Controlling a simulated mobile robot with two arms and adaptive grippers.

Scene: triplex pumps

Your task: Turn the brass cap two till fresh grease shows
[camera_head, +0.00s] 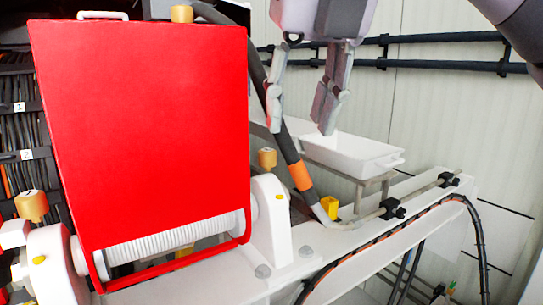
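Three brass caps are in the head view. One brass cap (31,206) stands on a white housing at the far left, with a small mark on its top that I cannot read surely. Another brass cap (267,158) sits on the white bearing block just right of the red cover. A third brass cap (181,14) shows above the cover's top edge. I cannot tell which is cap two, and no grease is visible. My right gripper (300,122) hangs fingers down, open and empty, above and right of the block's cap. My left gripper is not in view.
The large raised red cover (140,130) hides much of the middle left. A black hose (284,140) with an orange band runs close behind my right gripper's fingers. A white tray (350,155) stands behind at right. A yellow block (330,207) sits on the white frame.

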